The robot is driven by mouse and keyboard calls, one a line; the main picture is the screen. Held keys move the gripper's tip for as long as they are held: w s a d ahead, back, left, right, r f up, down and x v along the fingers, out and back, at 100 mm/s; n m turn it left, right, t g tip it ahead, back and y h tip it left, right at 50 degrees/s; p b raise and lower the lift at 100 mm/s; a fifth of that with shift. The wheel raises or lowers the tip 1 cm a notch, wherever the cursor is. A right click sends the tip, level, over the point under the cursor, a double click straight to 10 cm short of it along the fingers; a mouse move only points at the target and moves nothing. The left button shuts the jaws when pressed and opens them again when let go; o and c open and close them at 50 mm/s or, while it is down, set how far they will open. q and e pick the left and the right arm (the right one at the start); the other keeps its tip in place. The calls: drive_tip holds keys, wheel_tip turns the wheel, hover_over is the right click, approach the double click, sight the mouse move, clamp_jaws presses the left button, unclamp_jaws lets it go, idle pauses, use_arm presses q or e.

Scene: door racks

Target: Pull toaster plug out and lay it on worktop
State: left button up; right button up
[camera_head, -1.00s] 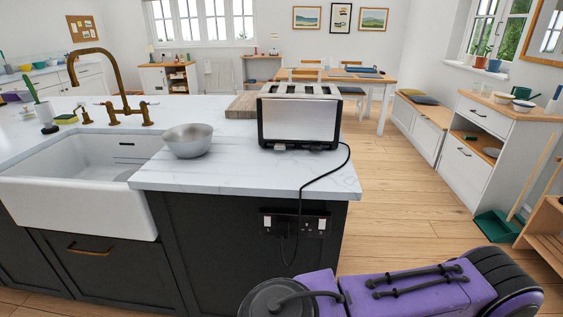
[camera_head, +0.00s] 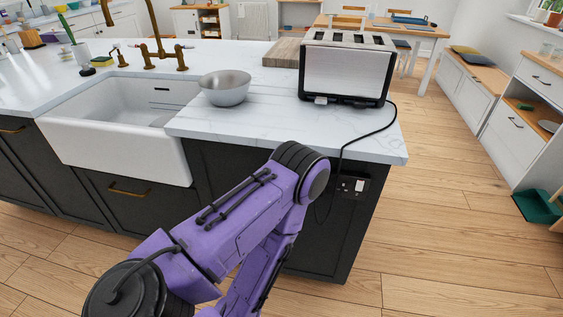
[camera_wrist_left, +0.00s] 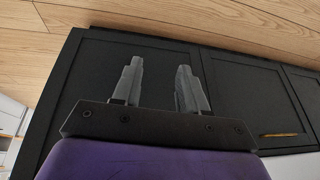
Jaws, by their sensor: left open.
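The silver and black toaster (camera_head: 345,72) stands upright on the white marble worktop (camera_head: 290,130). Its black cord (camera_head: 362,136) leaves the right side, hangs over the front edge and loops down the dark island front. The double socket (camera_head: 352,186) is on that front below the worktop's right end. My left gripper (camera_wrist_left: 158,78) is open and empty in the left wrist view, facing the dark cabinet panels. It does not show in the head view. My right gripper is not in view.
A metal bowl (camera_head: 225,88) stands left of the toaster, and a wooden board (camera_head: 285,52) lies behind it. A white sink (camera_head: 120,135) is further left. The worktop in front of the toaster is clear. Open wooden floor lies to the right of the island.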

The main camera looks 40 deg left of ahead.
use_arm(q)
drive_tip(key=o, duration=0.4)
drive_tip(key=shift+o, duration=1)
drive_tip(key=w, duration=0.1)
drive_tip(key=w+n+t, duration=0.1)
drive_tip(key=w, duration=0.1)
drive_tip(key=w+d+r+t, duration=0.1)
drive_tip(key=w, duration=0.1)
drive_tip(key=shift+w+r+n, duration=0.1)
drive_tip(key=shift+n, duration=0.2)
drive_tip(key=w+d+r+n+t+y+b, duration=0.1)
drive_tip(key=w+r+n+t+y+b, duration=0.1)
drive_tip(key=w+r+n+t+y, duration=0.4)
drive_tip(key=w+r+n+t, duration=0.4)
drive_tip(key=w+r+n, duration=0.6)
drive_tip(key=w+r, duration=0.3)
drive_tip(key=shift+r, duration=0.6)
